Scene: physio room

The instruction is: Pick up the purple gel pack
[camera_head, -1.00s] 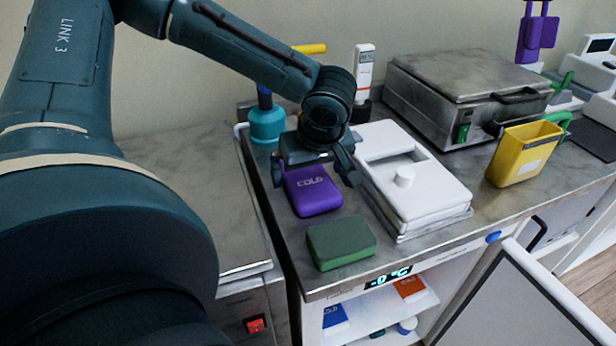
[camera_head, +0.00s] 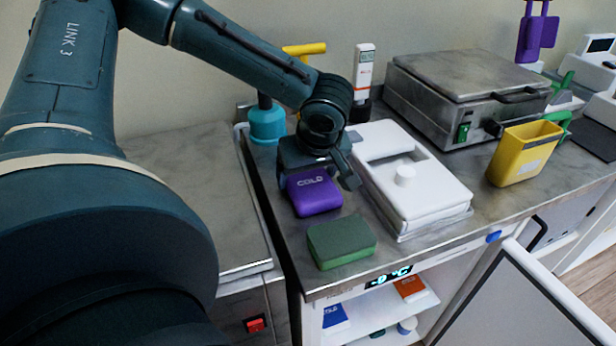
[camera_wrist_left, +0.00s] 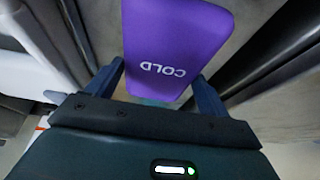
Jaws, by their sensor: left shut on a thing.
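The purple gel pack (camera_head: 315,194), marked "COLD", is at the left part of the metal counter, behind a green block. My left gripper (camera_head: 318,178) is above and behind it, with its fingers around the pack's rear part. In the left wrist view the purple pack (camera_wrist_left: 172,45) sits between the two fingers of the left gripper (camera_wrist_left: 160,85), which is shut on it. I cannot tell whether the pack's underside touches the counter. My right gripper is not in view.
The green block (camera_head: 341,242) lies just in front of the pack. A white lidded tray (camera_head: 430,190) stands close on the right, a teal bottle (camera_head: 267,122) behind left. A yellow container (camera_head: 522,155) and metal heater box (camera_head: 465,90) stand further right. An open door (camera_head: 510,305) is at front.

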